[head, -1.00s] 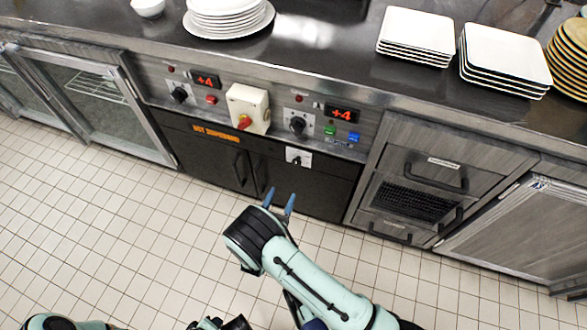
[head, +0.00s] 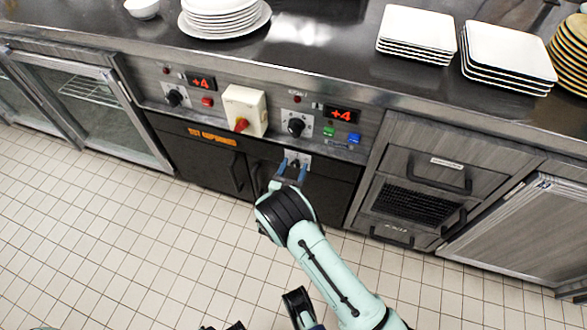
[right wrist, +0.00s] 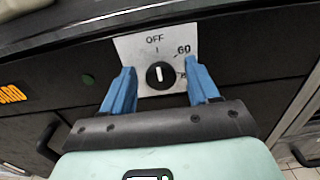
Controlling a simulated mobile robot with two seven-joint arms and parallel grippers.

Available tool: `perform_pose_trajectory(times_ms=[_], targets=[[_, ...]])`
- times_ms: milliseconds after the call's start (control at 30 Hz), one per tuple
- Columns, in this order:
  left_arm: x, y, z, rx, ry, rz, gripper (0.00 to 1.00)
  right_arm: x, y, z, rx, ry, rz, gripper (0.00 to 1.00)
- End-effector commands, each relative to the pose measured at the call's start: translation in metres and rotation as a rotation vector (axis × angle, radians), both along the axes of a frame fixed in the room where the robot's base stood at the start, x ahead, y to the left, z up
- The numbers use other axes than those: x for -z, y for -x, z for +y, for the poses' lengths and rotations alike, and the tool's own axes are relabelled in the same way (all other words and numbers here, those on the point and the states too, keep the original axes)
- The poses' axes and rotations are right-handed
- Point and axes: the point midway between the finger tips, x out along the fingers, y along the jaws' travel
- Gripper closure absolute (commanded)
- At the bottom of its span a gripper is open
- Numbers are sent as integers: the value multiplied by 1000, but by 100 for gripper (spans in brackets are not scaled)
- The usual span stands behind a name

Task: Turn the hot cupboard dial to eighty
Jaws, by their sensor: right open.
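The hot cupboard dial (right wrist: 160,75) is a round black knob with a white pointer mark on a white plate (right wrist: 128,46). The plate reads OFF at the top and 60 at the upper right; a lower right number is partly hidden by a finger. The pointer stands nearly upright, toward OFF. In the head view the plate (head: 304,156) sits on the black cupboard front below the control panel. My right gripper (right wrist: 160,88) is open, its blue fingers on either side of the dial and apart from it. It also shows in the head view (head: 293,168). My left gripper is not in view.
An orange-lettered label (head: 212,136) marks the black cupboard. Above are two larger black knobs (head: 174,97) (head: 296,126), a cream box with a red-yellow switch (head: 245,109), and red +4 displays (head: 342,115). Plates (head: 417,33) stand on the steel counter. The tiled floor (head: 110,240) is clear.

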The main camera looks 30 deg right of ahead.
Motion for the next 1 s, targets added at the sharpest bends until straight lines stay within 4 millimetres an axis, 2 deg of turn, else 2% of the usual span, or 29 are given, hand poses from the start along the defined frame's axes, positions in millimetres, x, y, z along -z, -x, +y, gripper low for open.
perform_pose_trajectory(times_ms=[133, 167, 300, 333, 667, 1000], targets=[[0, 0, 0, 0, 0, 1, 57, 0, 0, 0, 0, 0, 0, 40], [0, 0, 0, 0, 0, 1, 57, 0, 0, 0, 0, 0, 0, 43], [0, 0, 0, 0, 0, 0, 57, 0, 0, 0, 1, 0, 0, 89], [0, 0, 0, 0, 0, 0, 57, 0, 0, 0, 1, 0, 0, 95], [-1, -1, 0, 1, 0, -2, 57, 0, 1, 0, 0, -21, -24, 95], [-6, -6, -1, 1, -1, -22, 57, 0, 1, 0, 1, -158, -185, 95]])
